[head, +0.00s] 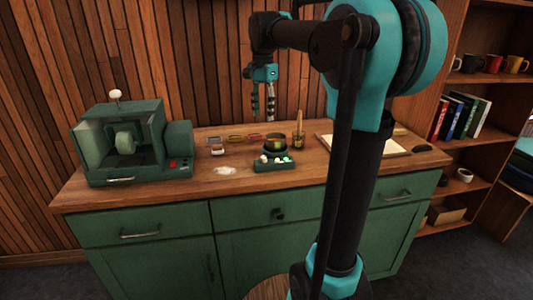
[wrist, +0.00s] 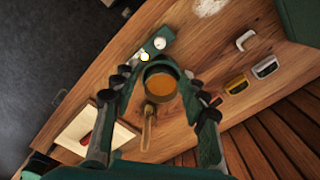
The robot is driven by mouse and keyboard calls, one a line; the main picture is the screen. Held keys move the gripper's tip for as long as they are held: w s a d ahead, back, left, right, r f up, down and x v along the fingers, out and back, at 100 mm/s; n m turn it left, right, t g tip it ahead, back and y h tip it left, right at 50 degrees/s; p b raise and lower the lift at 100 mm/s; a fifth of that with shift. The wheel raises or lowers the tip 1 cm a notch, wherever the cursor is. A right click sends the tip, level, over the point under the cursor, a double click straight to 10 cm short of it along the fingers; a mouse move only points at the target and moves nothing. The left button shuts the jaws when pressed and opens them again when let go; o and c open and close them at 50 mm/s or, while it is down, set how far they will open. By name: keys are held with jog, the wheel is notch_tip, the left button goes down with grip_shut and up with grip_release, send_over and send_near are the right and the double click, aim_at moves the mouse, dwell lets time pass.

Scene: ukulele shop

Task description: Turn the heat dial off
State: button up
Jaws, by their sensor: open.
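A small green warmer (head: 275,165) stands on the wooden counter, with a dark round pot (head: 276,145) on it. Pale knobs (head: 265,159) sit along its front edge; which one is the heat dial, and how it is turned, is too small to tell. My gripper (head: 263,112) is open and empty, raised above the back of the counter, apart from the warmer. Its fingers frame the pot in the wrist view.
A green machine (head: 125,145) with a red button stands at the left. Small coloured items (head: 236,138) lie behind left, a board with paper (head: 375,145) right.

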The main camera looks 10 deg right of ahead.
aim_at(263, 159)
notch_tip(263, 159, down, 16)
jog(key=shift+f, duration=0.2)
jog(key=shift+c, duration=0.5)
grip_shut()
